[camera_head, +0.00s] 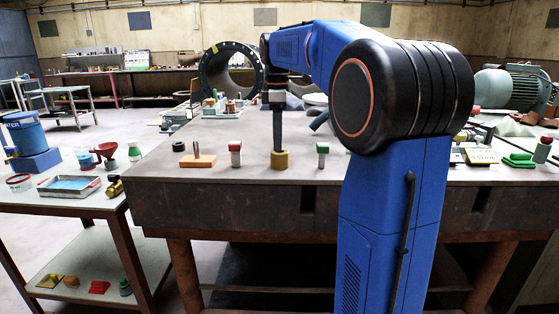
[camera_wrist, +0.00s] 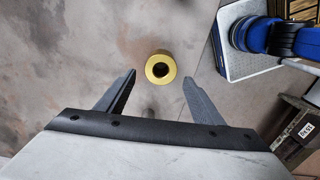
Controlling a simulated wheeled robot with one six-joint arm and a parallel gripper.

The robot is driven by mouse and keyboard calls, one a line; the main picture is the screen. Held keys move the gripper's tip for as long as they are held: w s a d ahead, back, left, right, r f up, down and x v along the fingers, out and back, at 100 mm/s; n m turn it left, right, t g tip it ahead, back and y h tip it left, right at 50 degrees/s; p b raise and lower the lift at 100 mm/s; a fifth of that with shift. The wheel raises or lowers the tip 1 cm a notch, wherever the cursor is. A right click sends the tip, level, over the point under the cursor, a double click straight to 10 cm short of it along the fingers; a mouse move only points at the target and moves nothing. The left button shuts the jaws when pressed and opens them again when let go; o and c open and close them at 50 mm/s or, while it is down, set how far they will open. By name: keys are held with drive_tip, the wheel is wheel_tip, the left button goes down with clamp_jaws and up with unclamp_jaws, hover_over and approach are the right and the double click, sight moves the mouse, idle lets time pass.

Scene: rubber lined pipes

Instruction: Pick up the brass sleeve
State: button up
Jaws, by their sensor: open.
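The brass sleeve (camera_head: 279,161) is a short yellow ring standing upright on the brown workbench (camera_head: 225,173), near its front edge. In the wrist view the sleeve (camera_wrist: 151,67) is seen from above with its dark bore showing. My gripper (camera_head: 278,147) points straight down over the sleeve in the head view. In the wrist view my gripper (camera_wrist: 159,78) is open, with one finger on either side of the sleeve's line and visible gaps to both. The sleeve sits around the level of the fingertips in the picture. I cannot tell the height left between them.
An orange block with pins (camera_head: 197,160) and a red-topped block (camera_head: 235,153) stand left of the sleeve. A green-topped block (camera_head: 322,154) stands to its right. A large dark flanged ring (camera_head: 203,75) stands behind. The bench around the sleeve is bare.

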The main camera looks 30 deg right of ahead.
sight(280, 159)
drive_tip(key=f, duration=0.3)
drive_tip(key=shift+s+d+f, duration=0.25)
drive_tip(key=shift+d+f, duration=0.05)
drive_tip(key=shift+f, duration=0.8)
drive_tip(key=shift+c, duration=0.2)
drive_tip(key=c, duration=1.4)
drive_tip(key=shift+w+r, duration=0.1)
drive_tip(key=shift+r, duration=0.05)
